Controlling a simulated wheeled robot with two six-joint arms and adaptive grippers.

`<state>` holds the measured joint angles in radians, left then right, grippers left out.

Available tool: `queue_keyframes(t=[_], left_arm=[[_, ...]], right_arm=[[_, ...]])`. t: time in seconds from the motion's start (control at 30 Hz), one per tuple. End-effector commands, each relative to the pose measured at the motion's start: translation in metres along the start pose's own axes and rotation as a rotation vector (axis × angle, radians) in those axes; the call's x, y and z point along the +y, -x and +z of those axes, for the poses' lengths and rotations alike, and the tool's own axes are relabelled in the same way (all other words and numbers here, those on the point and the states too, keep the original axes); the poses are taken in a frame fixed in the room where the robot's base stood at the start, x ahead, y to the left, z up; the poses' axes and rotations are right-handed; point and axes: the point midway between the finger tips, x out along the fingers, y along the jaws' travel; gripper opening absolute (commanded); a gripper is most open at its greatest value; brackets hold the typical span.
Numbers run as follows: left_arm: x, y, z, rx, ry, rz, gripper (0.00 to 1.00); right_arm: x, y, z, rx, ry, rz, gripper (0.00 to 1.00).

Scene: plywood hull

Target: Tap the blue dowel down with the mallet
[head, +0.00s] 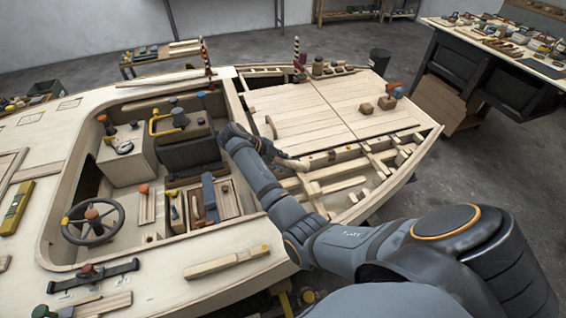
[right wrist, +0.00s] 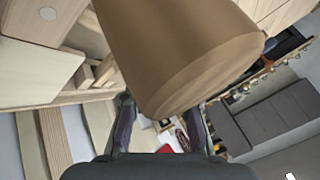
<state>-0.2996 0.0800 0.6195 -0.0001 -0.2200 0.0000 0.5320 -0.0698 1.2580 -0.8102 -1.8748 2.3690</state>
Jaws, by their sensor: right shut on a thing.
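My right arm reaches in from the lower right in the head view, and its gripper (head: 272,153) is over the right part of the hull. It is shut on a tan wooden piece (head: 292,163), which looks like the mallet. In the right wrist view its large round wooden body (right wrist: 195,55) fills the upper middle, in front of the gripper fingers (right wrist: 160,128). I cannot make out the blue dowel for certain. My left gripper does not show.
The cockpit holds a steering wheel (head: 93,221) and an open tray of parts (head: 205,207). Open wooden ribs (head: 340,185) lie under my right gripper. The planked deck (head: 300,110) beyond is mostly clear. A dark workbench (head: 470,70) stands at the upper right.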

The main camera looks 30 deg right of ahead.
Motion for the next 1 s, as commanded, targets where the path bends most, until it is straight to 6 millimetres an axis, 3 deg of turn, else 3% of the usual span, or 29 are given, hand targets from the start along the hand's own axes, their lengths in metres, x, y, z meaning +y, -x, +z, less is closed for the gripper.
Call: queue_keyframes(t=[0.13, 0.27, 0.3, 0.67, 1.0], left_arm=[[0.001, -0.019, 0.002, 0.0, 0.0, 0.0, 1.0], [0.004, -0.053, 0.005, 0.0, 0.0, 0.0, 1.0], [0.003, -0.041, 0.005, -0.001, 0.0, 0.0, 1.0], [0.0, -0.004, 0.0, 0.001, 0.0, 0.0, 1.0], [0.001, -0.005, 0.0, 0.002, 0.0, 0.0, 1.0]], right_arm=[[0.01, -0.016, 0.01, 0.0, 0.0, 0.0, 0.0], [0.029, -0.045, 0.028, 0.0, 0.0, 0.0, 0.0], [0.022, -0.035, 0.023, -0.001, -0.003, -0.001, 0.0], [-0.001, 0.0, 0.0, -0.001, -0.002, -0.001, 0.0], [-0.001, 0.001, 0.0, -0.001, -0.001, -0.001, 0.0]])
